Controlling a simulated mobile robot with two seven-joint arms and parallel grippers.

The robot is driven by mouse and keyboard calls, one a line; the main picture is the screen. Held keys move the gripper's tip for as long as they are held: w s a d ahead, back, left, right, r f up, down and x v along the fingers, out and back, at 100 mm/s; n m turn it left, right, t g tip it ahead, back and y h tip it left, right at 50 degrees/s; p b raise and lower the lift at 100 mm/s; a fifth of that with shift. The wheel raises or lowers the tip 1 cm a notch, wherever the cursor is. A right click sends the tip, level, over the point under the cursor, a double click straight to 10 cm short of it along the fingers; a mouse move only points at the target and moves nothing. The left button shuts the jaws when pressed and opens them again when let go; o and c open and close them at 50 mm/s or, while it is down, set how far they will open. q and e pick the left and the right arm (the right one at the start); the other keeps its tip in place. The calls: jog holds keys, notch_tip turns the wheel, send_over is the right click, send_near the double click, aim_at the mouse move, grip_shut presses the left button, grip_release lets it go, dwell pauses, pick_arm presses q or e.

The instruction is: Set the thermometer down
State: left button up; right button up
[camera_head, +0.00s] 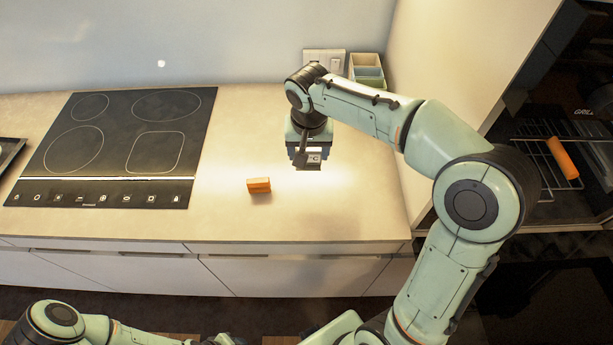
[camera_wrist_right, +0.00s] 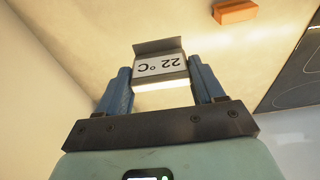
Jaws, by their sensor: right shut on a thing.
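The thermometer (camera_wrist_right: 160,67) is a small grey-white block with a display reading 22 °C, upside down in the right wrist view. My right gripper (camera_wrist_right: 160,88) has its two blue fingers shut on either side of it. In the head view my right gripper (camera_head: 305,158) points down over the counter, right of the hob, with the thermometer (camera_head: 315,158) at its tip. The counter (camera_head: 225,215) is pale; I cannot tell exactly how far the thermometer is from its surface. My left arm shows at the bottom left, but its gripper is out of view.
An orange block (camera_head: 259,185) lies on the counter left of my right gripper. A black hob (camera_head: 115,150) lies further left. A small divided box (camera_head: 367,72) stands at the back wall. A tall cabinet side (camera_head: 455,45) bounds the right. The counter front is clear.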

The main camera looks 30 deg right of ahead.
aim_at(308, 164)
notch_tip(308, 164, down, 7)
jog(key=shift+w+r, duration=0.15)
jog(key=shift+r, duration=0.05)
pick_arm(q)
jog(key=shift+s+f+b, duration=0.4)
jog(key=shift+s+f, duration=0.1)
jog(key=shift+f, duration=0.2)
pick_arm(e)
jog(key=shift+o, duration=0.4)
jog(key=shift+f, duration=2.25)
jog(key=shift+f, duration=0.15)
jog(key=o, duration=0.6)
pick_arm(q)
jog(key=shift+s+f, duration=0.1)
jog(key=shift+f, duration=0.05)
pick_arm(e)
jog(key=o, duration=0.4)
jog(key=shift+c, duration=0.2)
